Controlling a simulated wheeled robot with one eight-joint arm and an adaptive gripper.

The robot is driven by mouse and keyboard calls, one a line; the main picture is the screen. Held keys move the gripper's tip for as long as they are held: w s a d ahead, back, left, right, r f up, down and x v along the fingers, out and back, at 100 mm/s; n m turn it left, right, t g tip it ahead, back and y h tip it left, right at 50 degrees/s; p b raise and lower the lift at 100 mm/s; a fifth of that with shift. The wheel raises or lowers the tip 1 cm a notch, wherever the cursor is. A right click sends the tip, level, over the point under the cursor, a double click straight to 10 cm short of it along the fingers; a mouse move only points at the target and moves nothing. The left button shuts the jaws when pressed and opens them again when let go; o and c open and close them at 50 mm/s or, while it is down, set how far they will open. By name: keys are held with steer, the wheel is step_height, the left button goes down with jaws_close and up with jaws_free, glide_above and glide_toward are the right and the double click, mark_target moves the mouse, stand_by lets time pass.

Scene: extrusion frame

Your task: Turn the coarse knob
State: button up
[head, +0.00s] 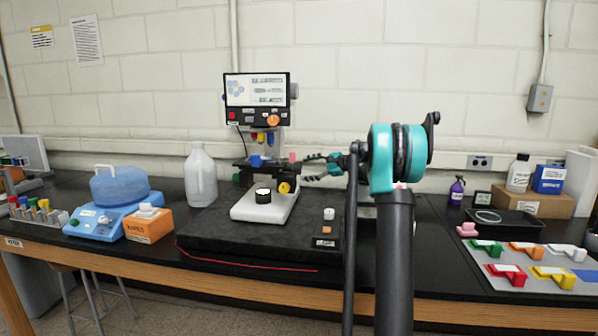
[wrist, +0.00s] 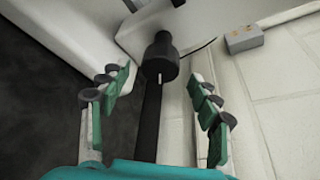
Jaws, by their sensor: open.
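A microscope stands on a dark mat in the head view, with a white base (head: 262,207), a screen (head: 256,89) on top and a yellow knob (head: 284,188) low on its side facing me. My gripper (head: 308,169) is to the right of the microscope, level with its stage, fingers pointing left at it. In the wrist view my gripper (wrist: 159,82) is open and empty. A black cylindrical knob (wrist: 160,58) with a small pale mark sits on a pale body just ahead, between the fingertips and apart from them. I cannot tell which knob is the coarse one.
A white jug (head: 200,177), an orange box (head: 149,224) and a blue scale (head: 112,218) stand left of the mat. A black tray (head: 505,226) and coloured parts lie at the right.

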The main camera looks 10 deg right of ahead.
mark_target(299, 170)
steer(key=shift+x, duration=2.1)
steer(key=c, duration=1.2)
steer(key=shift+o, duration=0.2)
steer(key=shift+m+g, duration=0.6)
steer(key=shift+m, duration=0.3)
steer(key=o, duration=1.2)
steer(key=shift+c, duration=0.2)
steer(key=v, duration=1.2)
